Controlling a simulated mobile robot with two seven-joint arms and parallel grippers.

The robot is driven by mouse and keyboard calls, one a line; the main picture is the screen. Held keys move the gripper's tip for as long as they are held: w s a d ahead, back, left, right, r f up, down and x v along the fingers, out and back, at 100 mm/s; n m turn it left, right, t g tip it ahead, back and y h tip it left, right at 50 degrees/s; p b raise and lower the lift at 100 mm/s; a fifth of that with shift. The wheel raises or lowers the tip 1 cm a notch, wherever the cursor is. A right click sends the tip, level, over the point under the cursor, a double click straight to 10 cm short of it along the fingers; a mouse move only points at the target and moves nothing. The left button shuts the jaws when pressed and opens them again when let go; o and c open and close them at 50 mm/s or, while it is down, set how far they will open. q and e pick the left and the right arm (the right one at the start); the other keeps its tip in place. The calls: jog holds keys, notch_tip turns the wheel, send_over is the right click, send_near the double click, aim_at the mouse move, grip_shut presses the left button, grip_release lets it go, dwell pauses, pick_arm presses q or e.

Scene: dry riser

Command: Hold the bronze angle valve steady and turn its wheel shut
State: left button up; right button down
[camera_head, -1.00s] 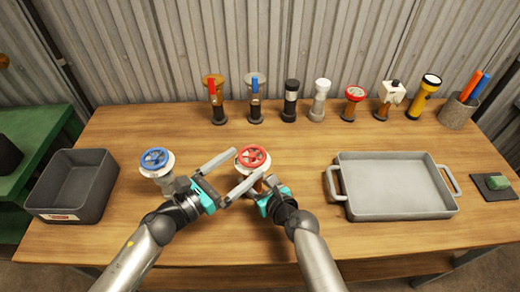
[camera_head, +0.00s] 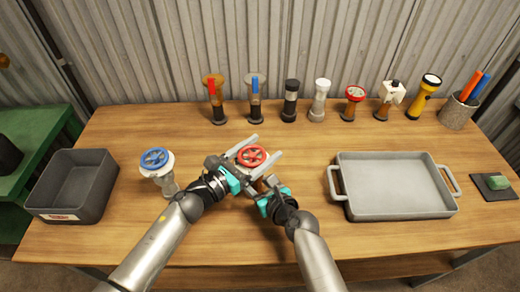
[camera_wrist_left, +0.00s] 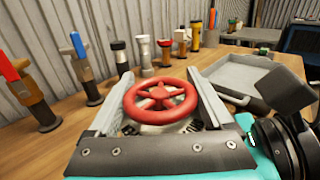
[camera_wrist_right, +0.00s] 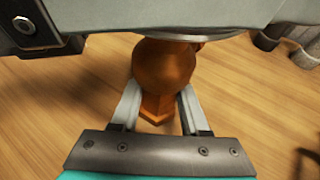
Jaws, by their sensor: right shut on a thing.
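The bronze angle valve stands on the table with its red wheel (camera_head: 251,156) on top; the wheel fills the middle of the left wrist view (camera_wrist_left: 161,97). Its bronze body (camera_wrist_right: 163,70) shows in the right wrist view, with the top hidden by my left gripper. My left gripper (camera_head: 267,147) is open, its two fingers on either side of the red wheel with small gaps visible. My right gripper (camera_wrist_right: 160,95) is shut on the valve's bronze body below the wheel.
A second valve with a blue wheel (camera_head: 154,159) stands close to the left arm. A grey bin (camera_head: 103,189) is at left, and a grey tray (camera_head: 398,211) at right. Several torches and lever valves (camera_head: 255,100) line the back.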

aim_at(262, 151)
pick_arm(q)
jog(key=c, duration=0.8)
jog(key=shift+s+d+m+g+h, duration=0.15)
jog(key=shift+m+g+h, duration=1.2)
jog(key=shift+g, duration=0.35)
jog(key=shift+s+d+m+g+h, duration=0.15)
jog(key=shift+m+g+h, duration=0.15)
jog(key=shift+m+g, duration=0.35)
jog(key=shift+s+a+m+g+h, duration=0.15)
jog(key=shift+m+g+h, duration=0.2)
jog(key=shift+g, duration=0.5)
jog(key=shift+d, duration=0.1)
jog(key=o, duration=1.2)
jog(key=shift+r, duration=0.1)
notch_tip(262, 151, up, 10)
jog(key=shift+f, duration=0.1)
